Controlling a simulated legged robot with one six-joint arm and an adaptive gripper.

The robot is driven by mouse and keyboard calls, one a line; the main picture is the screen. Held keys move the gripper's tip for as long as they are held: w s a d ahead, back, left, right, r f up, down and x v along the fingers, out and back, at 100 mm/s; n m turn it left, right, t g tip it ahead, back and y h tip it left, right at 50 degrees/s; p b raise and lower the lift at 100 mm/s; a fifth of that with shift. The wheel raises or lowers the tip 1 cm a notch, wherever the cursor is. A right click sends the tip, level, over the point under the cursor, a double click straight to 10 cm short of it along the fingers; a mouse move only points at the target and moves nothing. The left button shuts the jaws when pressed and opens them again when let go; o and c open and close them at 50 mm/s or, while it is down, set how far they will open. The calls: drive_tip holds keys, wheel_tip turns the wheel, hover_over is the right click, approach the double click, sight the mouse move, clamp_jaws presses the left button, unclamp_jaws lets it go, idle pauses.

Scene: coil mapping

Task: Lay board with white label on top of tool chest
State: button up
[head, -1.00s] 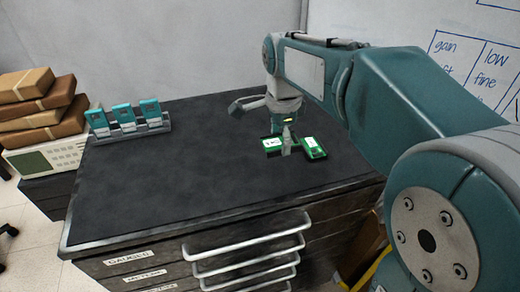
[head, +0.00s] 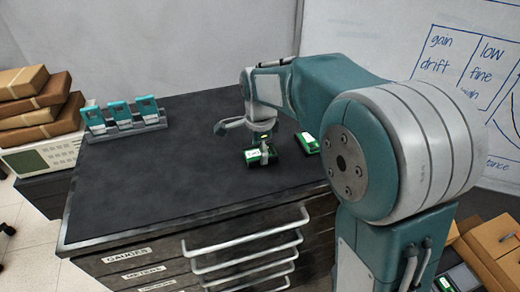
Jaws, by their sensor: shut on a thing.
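A small green board with a white label (head: 254,157) is at my gripper (head: 263,153) in the head view, over the right part of the dark tool chest top (head: 165,185). My gripper is shut on this board and covers part of it. The board looks roughly flat and very close to the top; I cannot tell whether it touches. A second green board with a white label (head: 308,142) lies on the chest top to the right, apart from my gripper and partly beside my arm.
A grey rack with several teal-and-white modules (head: 122,118) stands at the back left of the chest top. Brown parcels (head: 35,97) are stacked on a beige instrument (head: 42,156) at left. Cardboard boxes (head: 492,240) stand at lower right. The chest top's left and front are clear.

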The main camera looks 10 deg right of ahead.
drive_tip(key=o, duration=0.9)
wheel_tip(320, 180, up, 12)
drive_tip(key=f, duration=0.1)
drive_tip(key=s+d+r+n+t, duration=0.1)
drive_tip(key=s+d+r+n, duration=0.2)
drive_tip(key=s+n, duration=0.15)
drive_tip(key=s+d+f+n+t, duration=0.1)
drive_tip(key=s+d+f+n, duration=0.1)
drive_tip(key=s, duration=0.4)
drive_tip(key=s+d+f+n+t, duration=0.2)
drive_tip(key=s+n, duration=0.3)
drive_tip(key=s, duration=0.1)
drive_tip(key=s+d+f+n+t, duration=0.1)
drive_tip(key=s+d+f+n, duration=0.1)
drive_tip(key=s+n, duration=0.2)
drive_tip(key=shift+s+d+t, duration=0.15)
drive_tip(key=shift+s, duration=0.35)
drive_tip(key=shift+s+d+t, duration=0.15)
drive_tip(key=shift+s, duration=0.3)
